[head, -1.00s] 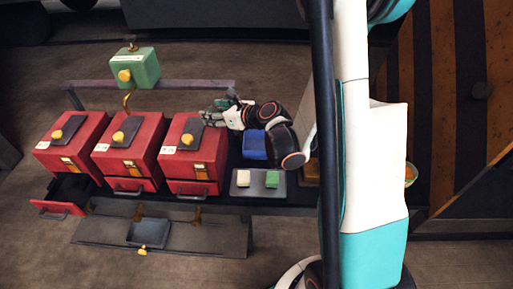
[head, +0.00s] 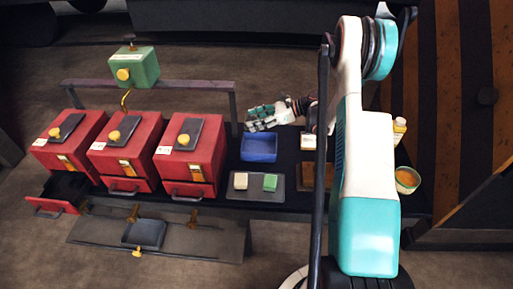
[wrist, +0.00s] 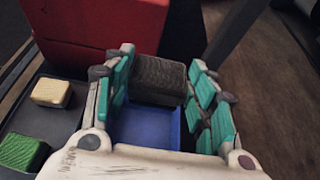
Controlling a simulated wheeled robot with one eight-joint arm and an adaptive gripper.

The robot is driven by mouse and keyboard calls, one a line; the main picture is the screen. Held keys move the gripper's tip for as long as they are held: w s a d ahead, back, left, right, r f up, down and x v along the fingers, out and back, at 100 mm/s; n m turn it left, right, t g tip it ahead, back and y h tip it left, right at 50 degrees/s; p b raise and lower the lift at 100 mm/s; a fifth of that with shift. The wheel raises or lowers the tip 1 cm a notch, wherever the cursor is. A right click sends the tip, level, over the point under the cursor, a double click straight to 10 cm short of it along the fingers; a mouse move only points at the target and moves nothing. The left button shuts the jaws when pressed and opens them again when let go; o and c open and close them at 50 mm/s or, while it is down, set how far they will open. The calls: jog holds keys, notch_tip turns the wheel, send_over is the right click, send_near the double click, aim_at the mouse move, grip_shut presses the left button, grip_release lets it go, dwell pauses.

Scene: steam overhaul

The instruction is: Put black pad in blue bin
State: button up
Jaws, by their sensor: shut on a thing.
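The black pad (wrist: 160,74) is a dark, ribbed block held between the two teal-padded fingers of my gripper (wrist: 160,88) in the wrist view. The blue bin (wrist: 147,124) shows below and between the fingers, with its bare floor visible. In the head view my gripper (head: 268,117) is just behind the blue bin (head: 259,149), which looks empty. I cannot make out the pad in the head view. The pad appears above or beyond the bin's far side; its exact height is unclear.
A dark tray (head: 255,194) with a cream block (head: 240,181) and a green block (head: 270,183) lies in front of the bin. Several red boxes stand to the left, the nearest being this red box (head: 190,150). A bowl (head: 407,180) and bottle (head: 399,131) stand right.

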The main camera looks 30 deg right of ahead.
notch_tip(320, 180, down, 13)
jog(key=b, duration=0.4)
jog(key=shift+f, duration=0.15)
jog(key=shift+f, duration=0.15)
jog(key=o, duration=0.9)
jog(key=shift+c, duration=0.2)
jog(key=shift+s+d+r, duration=0.1)
jog(key=shift+d+r, duration=0.05)
jog(key=shift+r, duration=0.1)
jog(key=p+v, duration=0.3)
jog(key=v, duration=0.8)
jog(key=shift+s+d+r, duration=0.1)
jog(key=shift+s+d, duration=0.1)
